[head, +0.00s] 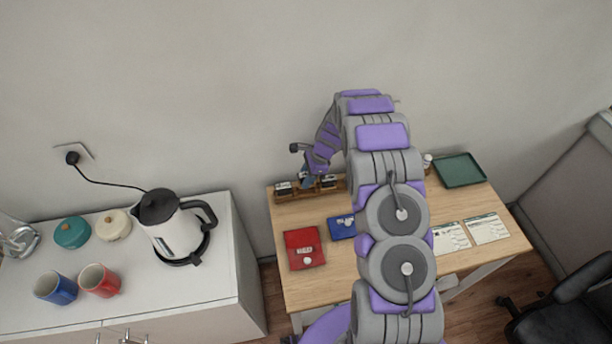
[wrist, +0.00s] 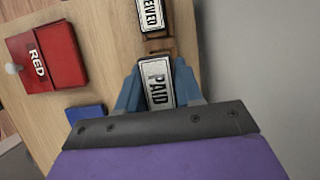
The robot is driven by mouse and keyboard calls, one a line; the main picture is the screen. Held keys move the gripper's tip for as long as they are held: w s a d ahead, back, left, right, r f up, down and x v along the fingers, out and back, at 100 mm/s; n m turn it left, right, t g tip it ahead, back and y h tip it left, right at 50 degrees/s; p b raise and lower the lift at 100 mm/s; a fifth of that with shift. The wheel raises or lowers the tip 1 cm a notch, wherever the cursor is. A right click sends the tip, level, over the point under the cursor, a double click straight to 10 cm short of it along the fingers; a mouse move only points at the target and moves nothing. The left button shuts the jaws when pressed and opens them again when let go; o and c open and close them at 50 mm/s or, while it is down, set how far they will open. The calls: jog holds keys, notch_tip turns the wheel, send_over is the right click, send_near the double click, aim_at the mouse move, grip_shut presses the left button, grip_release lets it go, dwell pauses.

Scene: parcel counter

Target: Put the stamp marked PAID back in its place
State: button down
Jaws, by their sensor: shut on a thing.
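The PAID stamp (wrist: 158,83) shows in the wrist view with its white label facing the camera. My gripper (wrist: 157,72) is shut on it, one blue-grey finger on each side. The wooden rack (wrist: 160,45) lies just past the stamp, and another stamp with a label ending in EIVED (wrist: 151,14) stands in it. In the head view my gripper (head: 307,180) is over the rack (head: 285,197) at the back left of the wooden table. I cannot tell whether the PAID stamp touches the rack; its lower part is hidden.
A red box marked RED (head: 304,249) and a blue box (head: 341,227) lie on the table (head: 325,280) in front of the rack. A green tray (head: 460,170) and printed cards (head: 487,228) are at the right. A kettle (head: 173,228) stands on the white cabinet at left.

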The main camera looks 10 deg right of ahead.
jog(key=shift+f, duration=0.95)
jog(key=shift+f, duration=0.7)
jog(key=shift+f, duration=0.4)
jog(key=c, duration=0.9)
grip_release()
jog(key=shift+c, duration=0.2)
jog(key=shift+p+v, duration=1.2)
jog(key=shift+v, duration=1.5)
